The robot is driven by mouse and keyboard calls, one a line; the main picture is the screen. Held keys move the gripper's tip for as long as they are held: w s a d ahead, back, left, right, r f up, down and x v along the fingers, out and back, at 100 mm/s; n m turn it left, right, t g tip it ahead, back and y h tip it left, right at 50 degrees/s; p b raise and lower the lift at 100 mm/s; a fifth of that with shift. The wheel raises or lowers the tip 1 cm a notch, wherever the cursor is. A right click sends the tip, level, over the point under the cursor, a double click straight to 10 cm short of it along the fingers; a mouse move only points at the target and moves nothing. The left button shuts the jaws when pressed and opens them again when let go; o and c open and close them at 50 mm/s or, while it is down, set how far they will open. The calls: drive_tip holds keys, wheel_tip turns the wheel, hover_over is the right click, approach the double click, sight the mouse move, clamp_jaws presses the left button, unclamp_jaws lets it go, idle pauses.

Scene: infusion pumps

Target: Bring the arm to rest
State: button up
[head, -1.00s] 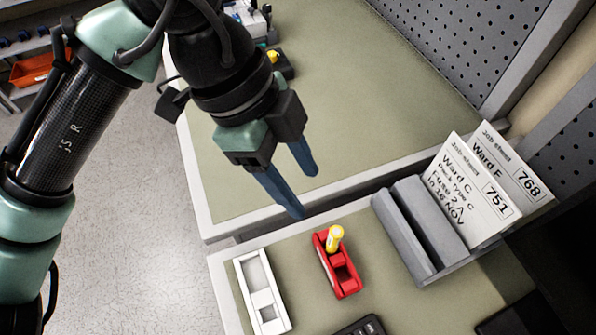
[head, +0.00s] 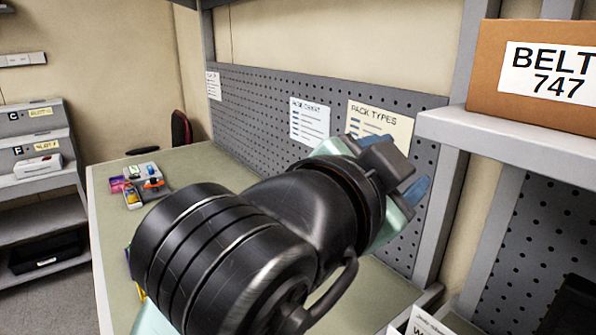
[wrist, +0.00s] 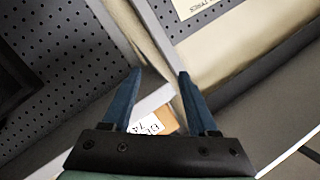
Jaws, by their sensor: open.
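My arm reaches across the middle of the head view, raised above the green bench. My gripper (head: 418,185) is at its far end, in front of the pegboard, with only parts of its blue fingers showing behind the wrist. In the wrist view my gripper (wrist: 158,90) shows two blue fingers well apart with nothing held between them. Beyond the fingers are the pegboard and a shelf post.
A pegboard (head: 262,112) with posted sheets stands behind the bench (head: 205,165). At the right, a shelf (head: 520,135) carries a cardboard box (head: 535,65) marked BELT 747. Small coloured items (head: 145,183) lie on the bench's far left. A grey rack (head: 35,150) stands at the left.

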wheel_tip(320, 180, up, 10)
drive_tip(key=s+a+n+t, duration=0.1)
drive_tip(key=s+n+t, duration=0.1)
drive_tip(key=n+t, duration=0.3)
drive_tip(key=s+a+r+n+t+y+p, duration=0.2)
drive_tip(key=s+a+r+n+t+y, duration=0.5)
drive_tip(key=a+n+t+y, duration=0.2)
drive_tip(key=shift+s+r+n+y, duration=0.3)
drive_tip(key=shift+r, duration=0.05)
drive_tip(key=shift+a, duration=0.1)
drive_tip(key=shift+c, duration=0.7)
